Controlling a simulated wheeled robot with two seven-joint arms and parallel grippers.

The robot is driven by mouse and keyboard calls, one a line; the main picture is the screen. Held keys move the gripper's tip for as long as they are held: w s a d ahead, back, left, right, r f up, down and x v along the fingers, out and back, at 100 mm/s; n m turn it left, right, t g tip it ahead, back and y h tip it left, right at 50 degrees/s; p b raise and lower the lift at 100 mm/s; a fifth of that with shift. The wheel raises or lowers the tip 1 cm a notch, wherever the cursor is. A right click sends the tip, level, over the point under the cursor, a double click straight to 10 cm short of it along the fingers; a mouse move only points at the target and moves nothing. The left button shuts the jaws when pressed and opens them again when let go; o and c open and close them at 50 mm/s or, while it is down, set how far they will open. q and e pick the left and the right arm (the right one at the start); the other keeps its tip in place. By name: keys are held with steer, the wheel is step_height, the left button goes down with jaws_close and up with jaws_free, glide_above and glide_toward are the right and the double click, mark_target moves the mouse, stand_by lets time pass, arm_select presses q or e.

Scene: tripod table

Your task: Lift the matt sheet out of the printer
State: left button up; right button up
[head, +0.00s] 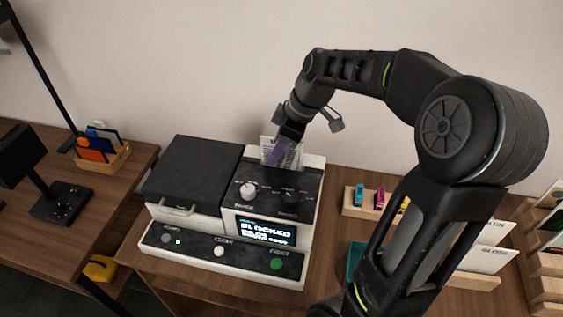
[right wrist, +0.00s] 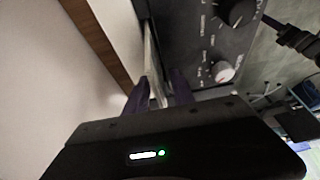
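The printer (head: 174,215) is a white and black machine on the wooden table, with a lit screen (head: 264,232) that reads "BLOCKED" on its first line. A pale printed sheet (head: 267,143) stands upright in the slot at its back right. My right gripper (head: 284,152) points down at this sheet and hides part of it. In the right wrist view the purple fingers (right wrist: 160,88) are apart, one on each side of the thin sheet (right wrist: 151,60), with a gap visible. Whether the sheet is matt cannot be told. My left gripper is not in view.
Knobs (head: 248,190) stand on the printer top in front of the slot. A wooden holder (head: 367,210) with small coloured items and label cards (head: 485,259) are to the right. A wooden organiser (head: 103,157) and a black lamp (head: 62,202) are at left. The wall is close behind.

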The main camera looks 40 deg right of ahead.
steer(key=shift+c, duration=0.3)
jaws_close()
stand_by(0.3)
stand_by(0.3)
